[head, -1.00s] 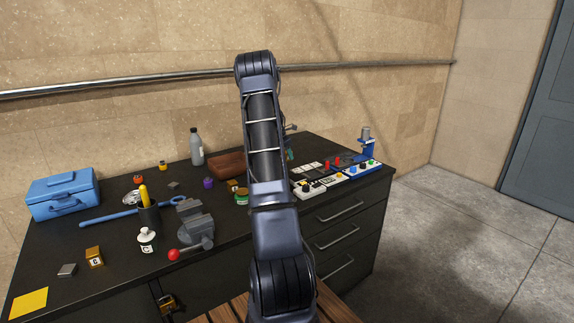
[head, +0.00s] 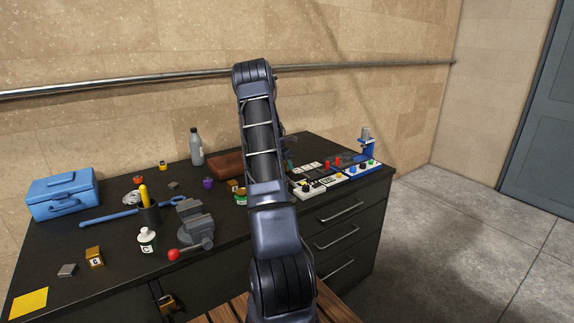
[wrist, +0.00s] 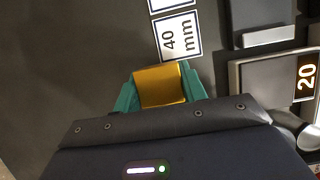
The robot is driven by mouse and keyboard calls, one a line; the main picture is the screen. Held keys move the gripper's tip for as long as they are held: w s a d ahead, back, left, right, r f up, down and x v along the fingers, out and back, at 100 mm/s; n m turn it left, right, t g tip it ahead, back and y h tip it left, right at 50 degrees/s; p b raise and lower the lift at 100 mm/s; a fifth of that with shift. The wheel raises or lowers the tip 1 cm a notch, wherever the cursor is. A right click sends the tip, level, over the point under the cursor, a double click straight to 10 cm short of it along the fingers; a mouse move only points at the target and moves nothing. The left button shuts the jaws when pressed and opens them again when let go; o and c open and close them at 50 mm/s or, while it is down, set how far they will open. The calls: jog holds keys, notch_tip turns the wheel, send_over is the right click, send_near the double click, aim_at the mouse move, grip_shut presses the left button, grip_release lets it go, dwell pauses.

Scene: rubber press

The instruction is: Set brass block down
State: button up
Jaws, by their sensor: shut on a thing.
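The brass block (wrist: 160,86) is a golden block between the teal fingers of my gripper (wrist: 160,92) in the wrist view. The fingers are shut on its two sides. The block is just beside a white "40 mm" label (wrist: 180,37) on a dark surface. Whether its underside touches that surface cannot be told. In the head view my own arm hides the block and most of the gripper.
A grey piece with a "20" label (wrist: 270,80) and a metal bar (wrist: 268,37) lie right of the block. The dark surface to its left is bare. In the head view, a vise (head: 195,222), a blue toolbox (head: 62,193) and a panel with coloured buttons (head: 352,172) stand on the bench.

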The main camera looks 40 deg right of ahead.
jog(key=shift+f, duration=0.2)
jog(key=o, duration=1.3)
